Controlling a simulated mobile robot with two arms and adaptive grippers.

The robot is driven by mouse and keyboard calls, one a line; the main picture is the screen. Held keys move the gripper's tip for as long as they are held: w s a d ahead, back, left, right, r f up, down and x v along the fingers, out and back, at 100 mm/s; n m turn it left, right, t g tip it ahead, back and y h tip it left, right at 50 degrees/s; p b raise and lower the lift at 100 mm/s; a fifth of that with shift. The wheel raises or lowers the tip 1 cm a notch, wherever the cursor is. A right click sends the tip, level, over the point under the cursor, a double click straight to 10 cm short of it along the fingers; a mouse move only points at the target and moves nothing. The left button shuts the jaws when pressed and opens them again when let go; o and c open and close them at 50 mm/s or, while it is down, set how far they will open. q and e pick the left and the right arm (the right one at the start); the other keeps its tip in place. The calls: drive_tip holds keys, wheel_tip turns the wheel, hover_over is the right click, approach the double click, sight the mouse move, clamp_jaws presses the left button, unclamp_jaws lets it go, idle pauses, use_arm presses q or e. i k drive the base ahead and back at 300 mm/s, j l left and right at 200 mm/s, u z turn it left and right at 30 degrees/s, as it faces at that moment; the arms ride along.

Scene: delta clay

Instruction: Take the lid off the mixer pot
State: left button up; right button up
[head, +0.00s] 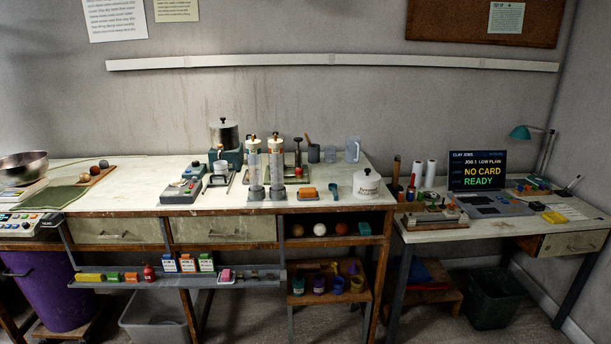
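A steel pot (224,138) stands on a teal base (234,156) at the back of the long workbench, left of the middle; it looks like the mixer pot. A lid (223,125) with a dark knob sits on top of it. A small pale vessel in front hides part of the base. Neither of my grippers shows in the head view.
Two tall clear cylinders (254,170) stand right of the pot. A grey-green device (183,190) lies in front to the left. A white lidded pot (367,184) stands at the bench's right end.

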sight(223, 123)
drive_tip(key=i+j, duration=0.25)
drive_tip(key=j, duration=0.15)
drive_tip(key=i+j, duration=0.55)
drive_tip(key=j, duration=0.25)
